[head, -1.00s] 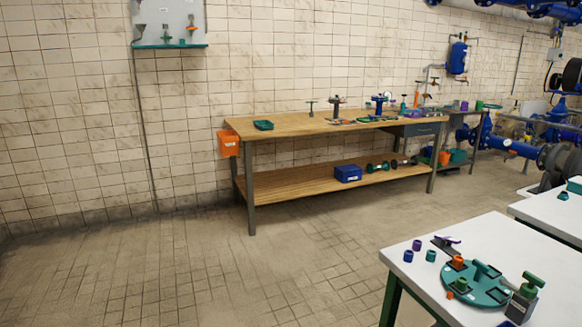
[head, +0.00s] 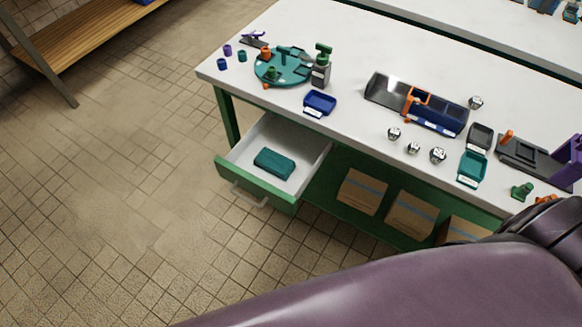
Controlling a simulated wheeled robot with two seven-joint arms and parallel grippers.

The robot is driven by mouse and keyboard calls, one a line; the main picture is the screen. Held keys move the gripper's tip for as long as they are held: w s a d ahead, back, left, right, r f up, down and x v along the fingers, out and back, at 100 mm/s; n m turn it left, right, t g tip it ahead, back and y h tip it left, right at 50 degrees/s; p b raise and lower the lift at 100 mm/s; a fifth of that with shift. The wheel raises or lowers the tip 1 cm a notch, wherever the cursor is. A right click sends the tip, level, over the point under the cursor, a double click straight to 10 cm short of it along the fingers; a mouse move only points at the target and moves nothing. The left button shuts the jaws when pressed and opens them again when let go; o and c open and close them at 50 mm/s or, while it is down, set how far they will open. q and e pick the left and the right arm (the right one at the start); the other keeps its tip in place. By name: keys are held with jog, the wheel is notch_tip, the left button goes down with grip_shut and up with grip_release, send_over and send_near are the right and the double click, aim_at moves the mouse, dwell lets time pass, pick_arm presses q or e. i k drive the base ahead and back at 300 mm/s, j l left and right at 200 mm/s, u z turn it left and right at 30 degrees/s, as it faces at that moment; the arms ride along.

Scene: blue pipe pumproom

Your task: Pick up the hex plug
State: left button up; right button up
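Several small silver faceted pieces lie on the white table (head: 362,47) in the head view. One silver piece (head: 394,134) is near the front edge, with a smaller silver piece (head: 413,148) and a larger silver piece (head: 438,155) to its right. Another silver piece (head: 475,103) lies farther back, beside a dark and blue holder (head: 437,118). They are too small to tell which is the hex plug. Neither of my grippers is in view. Part of my purple and black arm crosses the lower right.
A teal round fixture (head: 284,66), blue tray (head: 320,103) and teal tray (head: 472,168) stand on the table. An open drawer (head: 232,178) with a teal block (head: 274,163) juts out below. Cardboard boxes (head: 362,191) sit underneath. The floor at left is clear.

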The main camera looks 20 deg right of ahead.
aim_at(438, 155)
jog(key=k+z, duration=0.1)
jog(key=z, duration=1.6)
